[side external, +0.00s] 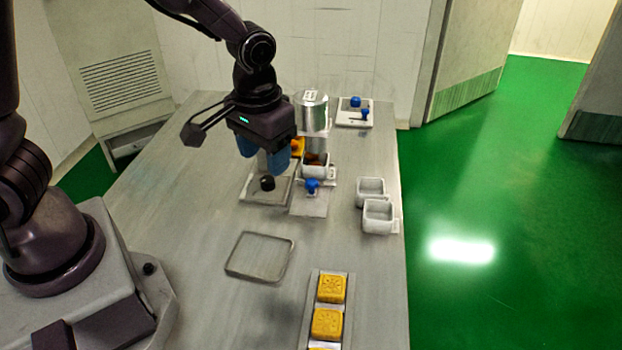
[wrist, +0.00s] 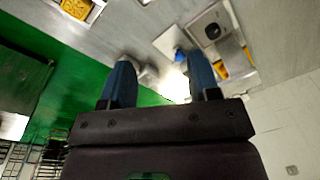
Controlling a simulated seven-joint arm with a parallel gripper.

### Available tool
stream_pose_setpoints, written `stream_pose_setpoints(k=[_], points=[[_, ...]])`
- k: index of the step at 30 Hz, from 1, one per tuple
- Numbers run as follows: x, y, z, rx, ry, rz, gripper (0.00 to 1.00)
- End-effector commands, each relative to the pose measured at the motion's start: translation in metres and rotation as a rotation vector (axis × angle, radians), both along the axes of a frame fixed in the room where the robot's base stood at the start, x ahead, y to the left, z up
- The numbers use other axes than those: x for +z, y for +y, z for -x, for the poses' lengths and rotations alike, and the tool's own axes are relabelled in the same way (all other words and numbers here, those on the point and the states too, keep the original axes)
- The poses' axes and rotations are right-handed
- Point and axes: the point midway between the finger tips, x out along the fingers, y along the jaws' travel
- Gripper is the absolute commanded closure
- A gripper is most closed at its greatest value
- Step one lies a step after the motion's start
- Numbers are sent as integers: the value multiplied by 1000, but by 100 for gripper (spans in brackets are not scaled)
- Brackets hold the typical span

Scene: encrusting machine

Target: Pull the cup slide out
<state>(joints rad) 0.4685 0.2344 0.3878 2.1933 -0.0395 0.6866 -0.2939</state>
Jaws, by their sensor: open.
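The cup slide (side external: 308,205) is a flat grey plate at the encrusting machine, with a blue knob (side external: 312,186) standing on its near part. A light cup (side external: 316,170) with brown contents sits behind the knob, under the machine's metal cylinder (side external: 312,110). My gripper (side external: 264,168) has blue fingers spread apart and empty. It hangs above the table, left of the blue knob in the side view and apart from it. In the wrist view the blue knob (wrist: 180,55) shows beyond and between the fingers (wrist: 162,80).
A square plate with a black knob (side external: 267,183) lies below my gripper. Two empty light cups (side external: 378,216) stand near the right table edge. An empty tray (side external: 260,257) and a rack of yellow cakes (side external: 326,324) lie nearer. A panel with blue knobs (side external: 354,112) stands at the back.

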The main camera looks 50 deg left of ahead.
Motion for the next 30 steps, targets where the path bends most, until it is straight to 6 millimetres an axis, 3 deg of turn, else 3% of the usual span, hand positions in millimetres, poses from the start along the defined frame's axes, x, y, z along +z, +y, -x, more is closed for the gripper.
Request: stream_pose_setpoints(k=[1, 6, 9, 12, 20, 30], points=[[-17, 2, -11, 45, 5, -40, 44], [-54, 16, -51, 227, -77, -150, 44], [-63, 28, -78, 346, -172, -184, 44], [-53, 32, -100, 461, -279, -151, 44], [-62, 35, -108, 544, -317, -125, 44], [-125, 53, -124, 543, -310, -126, 44]])
